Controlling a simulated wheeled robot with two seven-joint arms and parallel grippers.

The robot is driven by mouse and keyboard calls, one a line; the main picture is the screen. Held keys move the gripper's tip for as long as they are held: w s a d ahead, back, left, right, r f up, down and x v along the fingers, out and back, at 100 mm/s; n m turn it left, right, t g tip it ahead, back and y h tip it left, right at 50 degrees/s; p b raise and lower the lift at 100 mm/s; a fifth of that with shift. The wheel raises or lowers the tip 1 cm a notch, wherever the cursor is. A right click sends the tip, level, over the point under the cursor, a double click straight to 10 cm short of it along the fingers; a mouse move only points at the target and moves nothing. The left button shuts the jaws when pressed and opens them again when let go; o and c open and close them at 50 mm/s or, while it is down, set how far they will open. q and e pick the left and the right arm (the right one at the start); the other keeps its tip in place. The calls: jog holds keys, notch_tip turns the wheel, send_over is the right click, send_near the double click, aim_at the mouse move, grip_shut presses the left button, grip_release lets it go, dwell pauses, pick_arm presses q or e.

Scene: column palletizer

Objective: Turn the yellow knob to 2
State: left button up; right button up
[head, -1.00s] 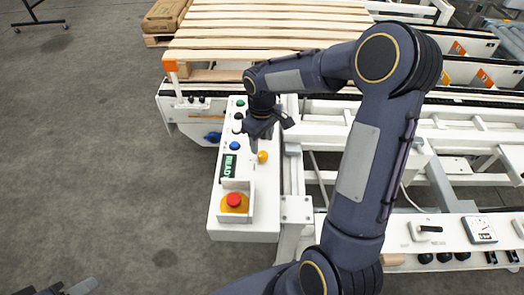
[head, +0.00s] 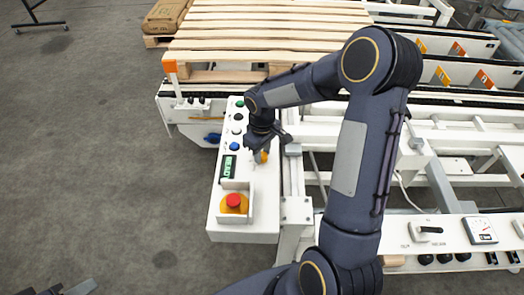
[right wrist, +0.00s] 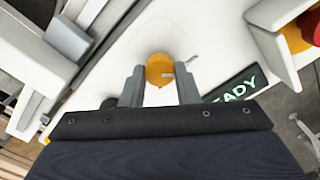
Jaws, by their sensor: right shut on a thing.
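The yellow knob (head: 262,157) is on the white control panel (head: 264,205), right of the green READY display (head: 228,167). In the right wrist view the knob (right wrist: 159,67) is round, with a small pale mark on its right side; no number is readable beside it. My right gripper (head: 259,152) is down at the panel, shut on the yellow knob, with one finger on each side in the right wrist view (right wrist: 160,80). Part of my left gripper (head: 55,289) shows at the bottom left edge, away from the panel; its jaw state is unclear.
A red emergency button (head: 233,201) on a yellow base sits behind a white guard near the panel's front. Blue, green and other buttons (head: 235,146) line the left side. A wooden pallet (head: 265,30) lies behind. Grey floor at the left is open.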

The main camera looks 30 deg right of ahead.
dwell(0.3)
jog(key=m+b, duration=0.2)
jog(key=m, duration=0.6)
jog(key=shift+b, duration=0.35)
jog(key=m, duration=0.5)
jog(key=shift+d+r, duration=0.1)
jog(key=m+p, duration=0.1)
jog(key=m, duration=0.3)
jog(key=shift+m, duration=0.4)
jog(key=o, duration=0.9)
jog(key=shift+o, duration=0.2)
